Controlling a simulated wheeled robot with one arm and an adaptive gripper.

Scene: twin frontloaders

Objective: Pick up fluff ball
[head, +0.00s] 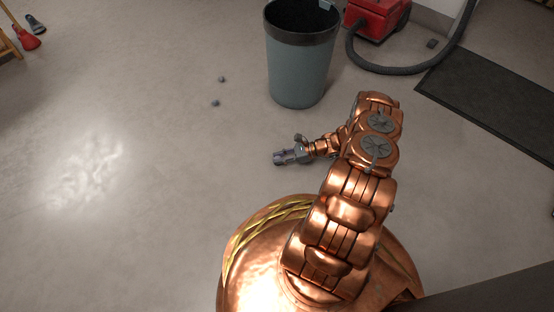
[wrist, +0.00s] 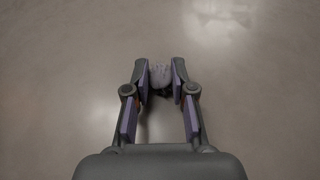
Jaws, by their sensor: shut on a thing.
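A small grey fluff ball (wrist: 160,76) sits between the tips of my gripper (wrist: 161,80) in the wrist view. The gripper's purple pads are closed against its sides. In the head view my gripper (head: 278,158) is low over the floor, in front of the bin, and the ball it holds is too small to make out. Two more small grey fluff balls lie apart on the floor left of the bin, one farther back (head: 221,79) and one nearer (head: 215,103).
A grey-blue bin (head: 298,75) stands behind my gripper. A red vacuum cleaner (head: 376,18) with a dark hose (head: 385,71) is at the back right, near a dark mat (head: 495,95). Red and dark shoes (head: 27,38) are at the far left. The floor at left is clear.

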